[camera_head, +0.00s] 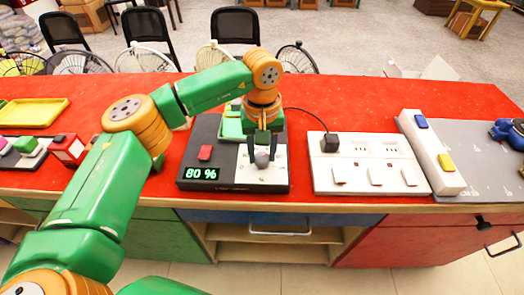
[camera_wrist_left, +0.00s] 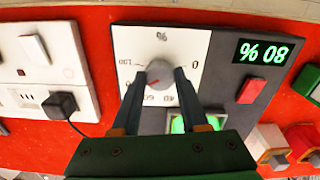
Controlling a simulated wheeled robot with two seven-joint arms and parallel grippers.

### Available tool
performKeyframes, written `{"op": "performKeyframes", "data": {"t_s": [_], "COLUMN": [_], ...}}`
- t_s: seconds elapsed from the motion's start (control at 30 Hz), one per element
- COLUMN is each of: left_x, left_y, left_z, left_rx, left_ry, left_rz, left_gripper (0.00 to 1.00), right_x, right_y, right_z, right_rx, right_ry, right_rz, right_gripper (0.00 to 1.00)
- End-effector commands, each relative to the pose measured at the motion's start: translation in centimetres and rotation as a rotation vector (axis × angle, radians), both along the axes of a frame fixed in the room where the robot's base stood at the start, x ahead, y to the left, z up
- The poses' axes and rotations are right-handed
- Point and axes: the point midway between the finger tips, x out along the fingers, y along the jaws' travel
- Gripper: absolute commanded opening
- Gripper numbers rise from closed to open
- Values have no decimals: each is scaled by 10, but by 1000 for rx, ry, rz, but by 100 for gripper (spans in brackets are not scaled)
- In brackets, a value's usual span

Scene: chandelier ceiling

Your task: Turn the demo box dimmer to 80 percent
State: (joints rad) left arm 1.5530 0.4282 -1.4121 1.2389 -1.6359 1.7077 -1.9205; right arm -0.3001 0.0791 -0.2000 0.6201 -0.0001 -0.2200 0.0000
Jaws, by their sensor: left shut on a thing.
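The demo box (camera_head: 225,187) is a dark panel on the red table. Its green display (camera_head: 201,174) reads 80 %; it shows upside down in the left wrist view (camera_wrist_left: 268,52). The grey dimmer knob (camera_head: 262,159) sits on a white dial plate (camera_head: 275,178) marked with percent numbers. In the left wrist view the knob (camera_wrist_left: 163,77) has a red mark on its side. My left gripper (camera_head: 262,149) reaches down from above, its two dark fingers (camera_wrist_left: 161,72) shut on opposite sides of the knob. My right gripper is not in view.
A red button (camera_head: 205,153) and a lit green part (camera_head: 232,125) are on the box. A white socket strip (camera_head: 365,150) with a black plug (camera_head: 330,142) stands close on the right. A yellow tray (camera_head: 35,112) and small switch boxes (camera_head: 68,150) lie left.

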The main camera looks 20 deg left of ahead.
Motion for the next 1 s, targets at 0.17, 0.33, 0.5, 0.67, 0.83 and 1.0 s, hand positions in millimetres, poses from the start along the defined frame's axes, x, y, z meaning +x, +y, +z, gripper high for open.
{"op": "performKeyframes", "data": {"t_s": [0.17,0.33,0.5,0.67,0.83,1.0], "left_x": [0,0,0,0,0,1], "left_y": [0,0,0,0,0,0], "left_z": [0,-1,-1,-1,1,32], "left_rx": [1,1,1,1,1,0], "left_ry": [1,1,1,1,0,-4], "left_rz": [-7,-6,-6,-5,-5,-3], "left_gripper": [0,0,65,74,74,74], "right_x": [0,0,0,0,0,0], "right_y": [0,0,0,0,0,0], "right_z": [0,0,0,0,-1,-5], "right_rx": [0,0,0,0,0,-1], "right_ry": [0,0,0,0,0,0], "right_rz": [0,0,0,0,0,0], "right_gripper": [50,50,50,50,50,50]}}
